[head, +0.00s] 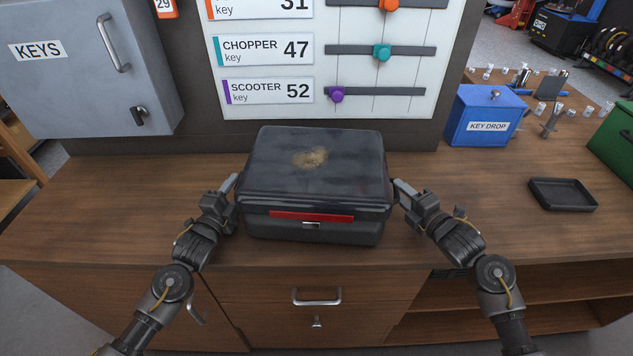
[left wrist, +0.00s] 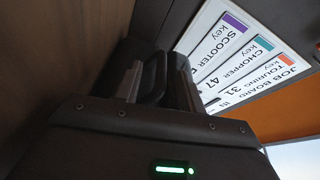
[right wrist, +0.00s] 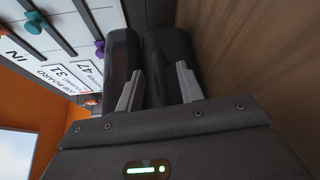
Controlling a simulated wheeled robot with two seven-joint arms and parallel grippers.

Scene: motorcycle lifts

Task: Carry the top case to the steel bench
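The top case (head: 315,175) is a closed black box with a tan smudge on its lid and a red strip and latch in front. It sits flat on the wooden counter. My left gripper (head: 231,187) is at its left side and my right gripper (head: 400,188) at its right side. In the left wrist view, my left gripper (left wrist: 155,88) has its fingers apart around a dark side handle (left wrist: 152,72). In the right wrist view, my right gripper (right wrist: 158,88) has its fingers apart against the dark case (right wrist: 160,55). Contact is unclear. No steel bench is recognisable.
The wooden counter (head: 90,215) is clear left of the case. A grey key cabinet (head: 85,65) and a job board (head: 385,85) stand behind. A blue key drop box (head: 486,115), a black tray (head: 562,194) and a green box (head: 615,142) are at the right.

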